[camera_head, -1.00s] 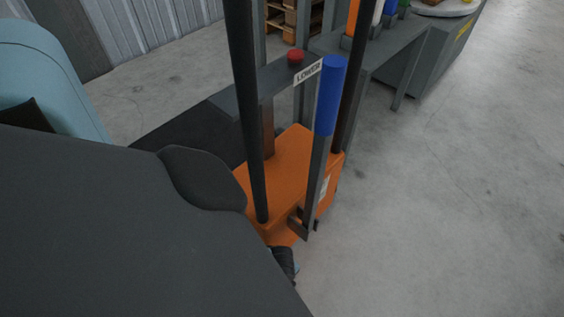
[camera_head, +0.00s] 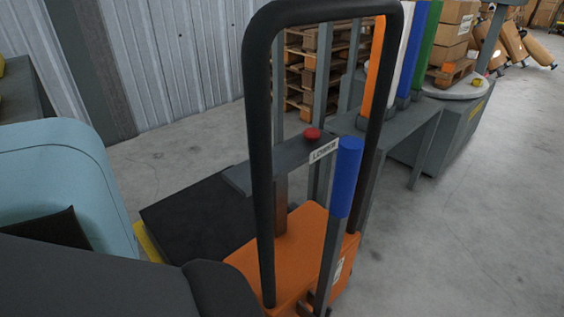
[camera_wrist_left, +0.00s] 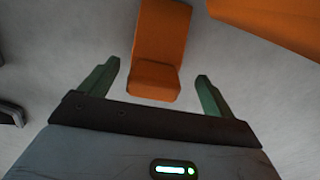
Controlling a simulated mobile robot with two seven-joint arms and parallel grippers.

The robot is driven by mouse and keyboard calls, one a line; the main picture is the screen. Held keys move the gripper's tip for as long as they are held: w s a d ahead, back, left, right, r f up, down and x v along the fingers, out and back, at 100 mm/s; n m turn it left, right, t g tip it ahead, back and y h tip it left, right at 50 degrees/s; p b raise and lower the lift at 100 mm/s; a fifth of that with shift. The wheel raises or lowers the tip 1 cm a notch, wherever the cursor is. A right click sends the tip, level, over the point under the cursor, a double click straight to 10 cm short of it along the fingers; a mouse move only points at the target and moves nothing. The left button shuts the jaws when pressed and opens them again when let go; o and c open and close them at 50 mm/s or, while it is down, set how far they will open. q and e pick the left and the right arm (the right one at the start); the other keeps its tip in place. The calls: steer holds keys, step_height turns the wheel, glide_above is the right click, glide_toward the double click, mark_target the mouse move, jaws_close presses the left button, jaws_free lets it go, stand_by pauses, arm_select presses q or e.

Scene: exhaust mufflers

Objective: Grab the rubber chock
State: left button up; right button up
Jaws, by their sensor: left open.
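In the left wrist view my left gripper (camera_wrist_left: 157,69) is open, with its two green-grey fingers spread. An orange piece (camera_wrist_left: 160,30) with a blocky near end lies between and beyond the fingertips, and no contact shows. I cannot tell whether it is part of the orange lift or the chock. A dark object (camera_wrist_left: 12,113) is partly in view at the left edge; I cannot tell if it is the rubber chock. No chock is identifiable in the head view, and neither gripper shows there.
In the head view a lift with an orange base (camera_head: 283,247), a black loop handle (camera_head: 257,150) and a blue-gripped lever (camera_head: 347,170) stands close. A red button (camera_head: 312,133) sits on its bar. Pallets (camera_head: 305,60) are behind. The floor at the right is clear.

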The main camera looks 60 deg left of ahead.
arm_select(q)
steer(key=f, duration=0.1)
steer(key=f+b, duration=0.2)
steer(key=shift+s+d+f, duration=0.15)
steer(key=shift+s+f, duration=0.15)
steer(key=shift+f+b, duration=0.5)
steer(key=shift+b, duration=0.05)
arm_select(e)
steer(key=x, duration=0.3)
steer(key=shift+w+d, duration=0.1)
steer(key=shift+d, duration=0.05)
arm_select(q)
steer(key=shift+c, duration=0.4)
steer(key=c, duration=1.2)
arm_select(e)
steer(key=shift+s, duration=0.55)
arm_select(q)
steer(key=shift+r, duration=0.1)
